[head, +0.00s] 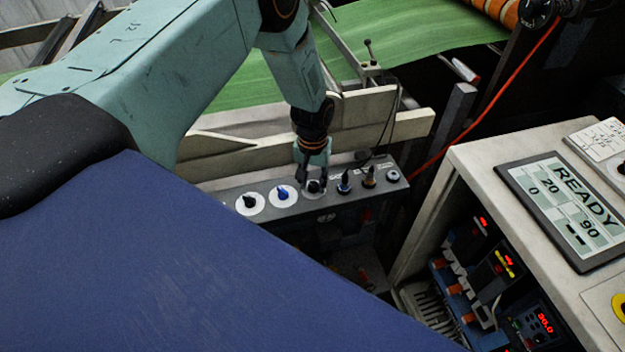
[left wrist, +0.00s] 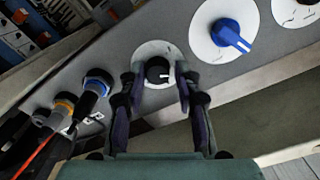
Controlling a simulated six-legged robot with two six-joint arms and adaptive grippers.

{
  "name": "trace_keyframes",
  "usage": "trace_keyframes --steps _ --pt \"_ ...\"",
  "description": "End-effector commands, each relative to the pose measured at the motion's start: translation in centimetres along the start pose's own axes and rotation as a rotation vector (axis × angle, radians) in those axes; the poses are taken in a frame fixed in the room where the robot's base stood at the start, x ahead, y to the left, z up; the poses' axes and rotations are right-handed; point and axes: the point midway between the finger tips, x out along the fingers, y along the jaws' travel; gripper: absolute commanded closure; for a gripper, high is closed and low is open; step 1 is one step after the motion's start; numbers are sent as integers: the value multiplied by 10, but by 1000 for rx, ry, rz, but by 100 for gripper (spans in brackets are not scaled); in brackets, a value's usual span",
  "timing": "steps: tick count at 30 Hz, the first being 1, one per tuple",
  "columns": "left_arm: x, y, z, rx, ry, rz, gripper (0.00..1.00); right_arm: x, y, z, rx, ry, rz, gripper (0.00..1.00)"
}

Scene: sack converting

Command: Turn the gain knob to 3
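A grey control box (head: 230,186) carries a row of knobs. My left gripper (head: 311,180) points down at the third dial from the left. In the left wrist view its open fingers (left wrist: 160,85) stand on either side of a small black knob (left wrist: 157,71) on a white disc, with a visible gap at each side. The knob's white pointer line faces right in that view. A blue knob (head: 283,193) and another black knob (head: 249,202) sit to the left in the head view. I cannot read the dial labels, so which is gain is unclear. My right gripper is not in view.
Plugged connectors with cables (head: 368,179) stand close to the right of the gripped-around dial. A cream rail (head: 370,130) and green sheet (head: 420,40) lie behind. A cabinet with a READY display (head: 565,205) stands at right.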

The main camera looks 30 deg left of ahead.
Motion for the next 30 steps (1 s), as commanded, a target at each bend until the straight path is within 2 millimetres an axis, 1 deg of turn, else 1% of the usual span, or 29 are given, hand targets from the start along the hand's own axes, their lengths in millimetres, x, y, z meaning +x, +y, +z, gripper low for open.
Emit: trace_keyframes --steps 1,10,30 --pt "0 0 0 0 0 0 74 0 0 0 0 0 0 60" --pt "-1 1 0 0 1 0 100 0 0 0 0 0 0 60" --pt "-1 0 -1 16 2 1 100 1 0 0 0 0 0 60"
